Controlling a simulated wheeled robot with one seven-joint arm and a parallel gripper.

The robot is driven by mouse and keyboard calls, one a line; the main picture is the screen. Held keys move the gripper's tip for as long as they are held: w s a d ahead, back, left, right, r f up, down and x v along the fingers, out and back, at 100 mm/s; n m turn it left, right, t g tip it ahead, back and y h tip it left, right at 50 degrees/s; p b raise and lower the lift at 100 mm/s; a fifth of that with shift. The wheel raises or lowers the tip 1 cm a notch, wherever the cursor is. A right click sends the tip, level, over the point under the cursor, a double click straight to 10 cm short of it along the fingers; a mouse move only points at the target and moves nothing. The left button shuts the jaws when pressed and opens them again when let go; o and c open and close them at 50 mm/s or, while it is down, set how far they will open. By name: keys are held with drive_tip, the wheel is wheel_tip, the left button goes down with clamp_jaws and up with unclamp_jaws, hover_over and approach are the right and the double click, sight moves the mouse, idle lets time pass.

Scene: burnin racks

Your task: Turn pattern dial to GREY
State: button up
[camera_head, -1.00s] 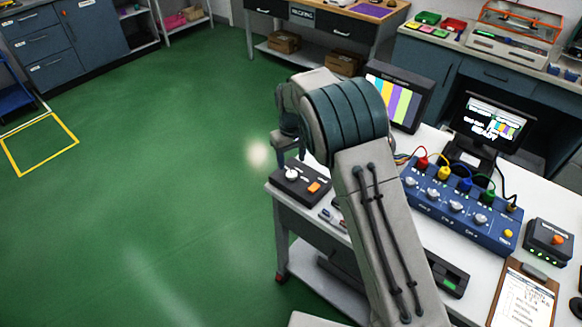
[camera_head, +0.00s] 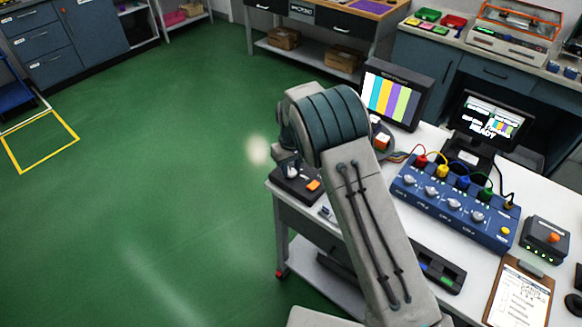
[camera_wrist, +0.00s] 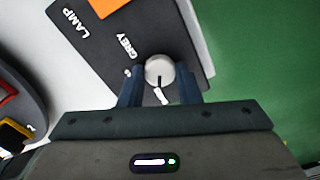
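The pattern dial (camera_wrist: 159,68) is a pale round knob on a dark control box (camera_wrist: 110,45) in the wrist view. A dark mark at the knob points down the picture, toward a partly hidden white label. The word GREY (camera_wrist: 127,46) is printed up and left of the knob. My gripper (camera_wrist: 160,82) is open, with one finger on each side of the knob; narrow gaps seem to show, and contact is not clear. In the head view, the box (camera_head: 305,187) and dial (camera_head: 292,171) sit at the table's left corner, and my arm hides most of my gripper.
The box also has an orange button (camera_head: 314,185), by the word LAMP in the wrist view. A monitor (camera_head: 390,98) shows coloured bars; another screen (camera_head: 490,120) reads READY. A blue cable box (camera_head: 455,207) stands to the right. Green floor is clear to the left.

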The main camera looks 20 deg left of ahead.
drive_tip(key=shift+m, duration=0.3)
drive_tip(key=shift+m+b, duration=1.1)
drive_tip(key=shift+m, duration=0.1)
drive_tip(key=m+b, duration=0.1)
drive_tip(key=m, duration=0.1)
drive_tip(key=shift+w+m, duration=0.1)
drive_tip(key=shift+m, duration=0.3)
drive_tip(key=m+b, duration=0.1)
drive_tip(key=m, duration=0.2)
drive_tip(key=shift+m, duration=0.3)
drive_tip(key=m+b, duration=0.1)
drive_tip(key=m, duration=0.2)
drive_tip(key=shift+r+m, duration=0.1)
drive_tip(key=shift+m, duration=0.2)
drive_tip(key=m, duration=0.5)
drive_tip(key=shift+m, duration=0.3)
drive_tip(key=m, duration=0.5)
drive_tip(key=shift+r, duration=0.1)
drive_tip(key=shift+a+m, duration=0.1)
drive_tip(key=shift+m, duration=0.2)
drive_tip(key=o, duration=1)
drive_tip(key=shift+c, duration=0.2)
